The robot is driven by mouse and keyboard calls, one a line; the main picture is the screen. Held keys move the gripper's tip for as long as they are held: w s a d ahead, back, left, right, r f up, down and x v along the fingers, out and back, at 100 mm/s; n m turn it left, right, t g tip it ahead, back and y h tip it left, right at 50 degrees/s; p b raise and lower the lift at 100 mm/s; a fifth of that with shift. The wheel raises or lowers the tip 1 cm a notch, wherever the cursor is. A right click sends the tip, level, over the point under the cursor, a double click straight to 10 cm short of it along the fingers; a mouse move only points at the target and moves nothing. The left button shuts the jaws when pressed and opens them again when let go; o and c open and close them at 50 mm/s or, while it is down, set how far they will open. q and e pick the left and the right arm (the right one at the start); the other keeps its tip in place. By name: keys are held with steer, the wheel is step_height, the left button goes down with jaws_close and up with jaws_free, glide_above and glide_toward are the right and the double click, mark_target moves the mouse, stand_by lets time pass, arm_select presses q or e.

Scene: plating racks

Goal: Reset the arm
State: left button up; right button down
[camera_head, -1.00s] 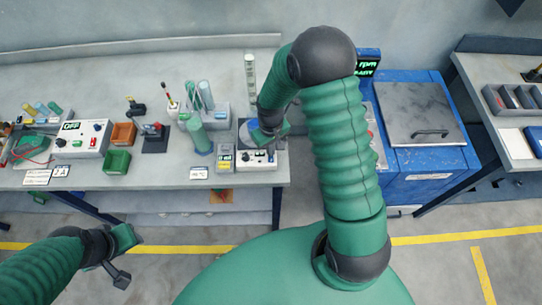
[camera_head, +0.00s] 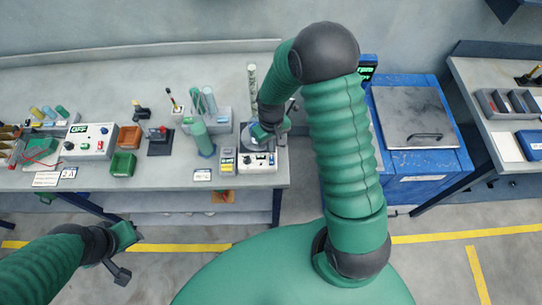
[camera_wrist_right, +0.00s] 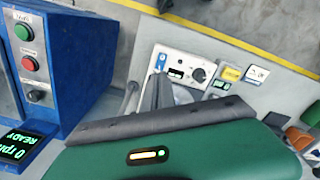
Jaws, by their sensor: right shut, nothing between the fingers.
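My right arm reaches up and over the bench in the head view. Its gripper (camera_head: 266,138) is shut and empty, pointing down over the white control box (camera_head: 258,163) at the bench's right end. In the right wrist view the closed fingers (camera_wrist_right: 158,92) stand in front of the same box (camera_wrist_right: 182,68); I cannot tell whether they touch it. My left gripper (camera_head: 122,260) hangs low at the left, in front of the bench and clear of it. Whether its fingers are open does not show clearly.
A blue machine (camera_head: 415,150) stands right of the bench (camera_head: 225,180). The bench holds a green bin (camera_head: 122,164), an orange bin (camera_head: 130,137), a green cylinder (camera_head: 201,138) and a control box marked OFF (camera_head: 88,143). Another bench (camera_head: 490,130) is at the far right.

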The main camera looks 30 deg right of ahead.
arm_select(q)
steer(key=shift+r+p, duration=0.3)
steer(key=shift+r, duration=0.3)
arm_select(e)
steer(key=shift+r, duration=0.7)
arm_select(q)
steer(key=shift+d, duration=0.15)
